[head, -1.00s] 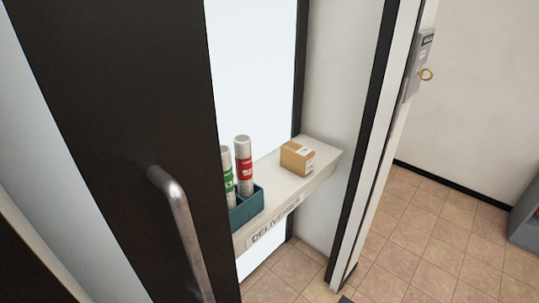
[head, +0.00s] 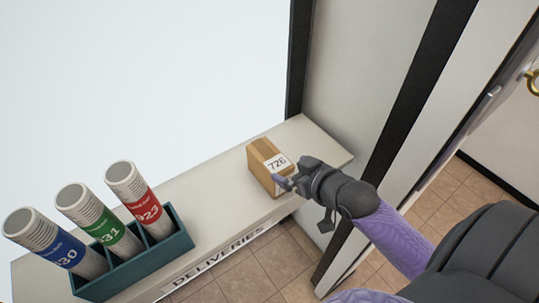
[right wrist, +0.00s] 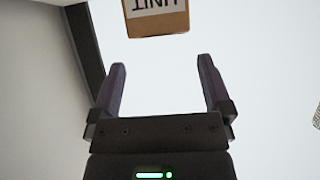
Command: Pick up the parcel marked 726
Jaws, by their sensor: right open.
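The parcel marked 726 (head: 260,163) is a small brown cardboard box with a white label. It stands on the white deliveries shelf (head: 215,190), towards its right end. My left gripper is not in view.
A teal holder (head: 150,267) at the left of the shelf holds a blue tube (head: 50,245), a green tube (head: 95,218) and a red tube (head: 135,195). A wall and dark frame (head: 410,90) stand close to the right of the shelf end. Bare shelf lies between holder and parcel.

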